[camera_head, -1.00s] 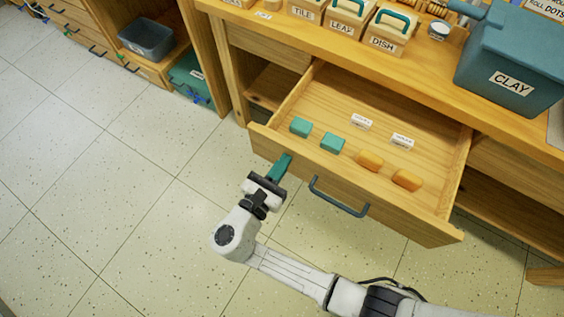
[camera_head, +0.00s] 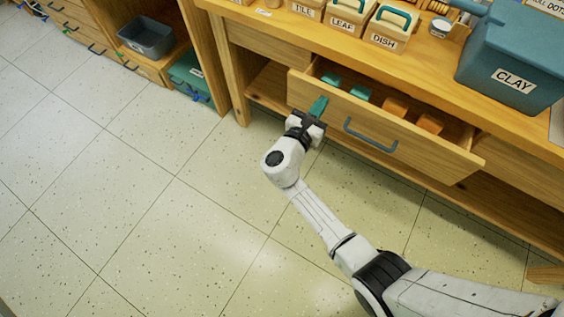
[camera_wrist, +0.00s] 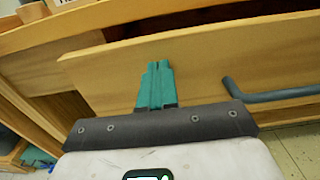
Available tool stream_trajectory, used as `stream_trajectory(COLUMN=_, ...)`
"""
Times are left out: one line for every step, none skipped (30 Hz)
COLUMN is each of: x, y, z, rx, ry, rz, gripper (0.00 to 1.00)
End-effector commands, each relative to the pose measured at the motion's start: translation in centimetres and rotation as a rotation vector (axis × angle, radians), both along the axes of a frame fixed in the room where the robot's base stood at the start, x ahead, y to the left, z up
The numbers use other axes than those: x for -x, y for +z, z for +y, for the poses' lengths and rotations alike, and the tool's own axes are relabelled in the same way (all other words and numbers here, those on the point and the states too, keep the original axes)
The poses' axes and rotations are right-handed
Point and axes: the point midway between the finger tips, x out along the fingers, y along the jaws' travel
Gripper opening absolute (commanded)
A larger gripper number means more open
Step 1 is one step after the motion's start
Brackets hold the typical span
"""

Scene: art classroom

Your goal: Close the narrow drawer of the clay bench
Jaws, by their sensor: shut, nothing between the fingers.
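The wooden drawer (camera_head: 410,142) of the clay bench (camera_head: 285,36) stands partly open, with a gap behind its front. Its dark blue bar handle (camera_head: 371,136) is at the middle of the front and also shows at the right in the wrist view (camera_wrist: 268,94). Teal blocks (camera_head: 331,79) and orange blocks (camera_head: 396,106) lie inside. My gripper (camera_head: 319,106) is shut and empty, its teal fingers at the left part of the drawer front. In the wrist view my fingers (camera_wrist: 155,85) point at the front, left of the handle; I cannot tell whether they touch.
A teal CLAY bin (camera_head: 513,75) and labelled boxes (camera_head: 388,28) stand on the bench top. Open shelf space lies under the drawer. A grey tub (camera_head: 146,38) sits in the unit at the left. The tiled floor (camera_head: 150,190) in front is clear.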

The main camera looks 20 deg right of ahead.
Motion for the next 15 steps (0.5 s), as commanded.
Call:
stream_trajectory(x=-0.8, y=-0.4, z=-1.4, rx=-0.001, ry=-0.008, rz=-0.002, gripper=0.0)
stream_trajectory(x=-1.2, y=-0.4, z=-2.0, rx=-0.001, ry=-0.008, rz=-0.002, gripper=0.0)
stream_trajectory(x=-1.8, y=-0.4, z=-2.8, rx=0.0, ry=-0.008, rz=-0.002, gripper=0.0)
stream_trajectory(x=-2.2, y=-0.4, z=-3.4, rx=0.0, ry=-0.007, rz=-0.002, gripper=0.0)
stream_trajectory(x=-2.6, y=-0.4, z=-3.9, rx=0.0, ry=-0.007, rz=-0.002, gripper=0.0)
stream_trajectory(x=-3.2, y=-0.4, z=-4.6, rx=-0.001, ry=-0.006, rz=-0.003, gripper=0.0)
stream_trajectory(x=-3.5, y=-0.4, z=-5.1, rx=-0.001, ry=-0.006, rz=-0.003, gripper=0.0)
stream_trajectory(x=-3.8, y=-0.4, z=-5.5, rx=-0.001, ry=-0.006, rz=-0.003, gripper=0.0)
stream_trajectory(x=-4.3, y=-0.4, z=-6.1, rx=-0.001, ry=-0.005, rz=-0.002, gripper=0.0)
stream_trajectory(x=-4.6, y=-0.3, z=-6.5, rx=0.0, ry=-0.005, rz=-0.002, gripper=0.0)
stream_trajectory(x=-4.8, y=-0.3, z=-6.8, rx=-0.001, ry=-0.004, rz=-0.001, gripper=0.0)
stream_trajectory(x=-5.2, y=-0.3, z=-7.3, rx=-0.001, ry=-0.004, rz=-0.001, gripper=0.0)
stream_trajectory(x=-5.3, y=-0.3, z=-7.5, rx=0.0, ry=-0.004, rz=0.0, gripper=0.0)
stream_trajectory(x=-5.6, y=-0.3, z=-7.8, rx=0.0, ry=-0.003, rz=0.0, gripper=0.0)
stream_trajectory(x=-5.8, y=-0.2, z=-8.1, rx=-0.001, ry=-0.002, rz=-0.001, gripper=0.0)
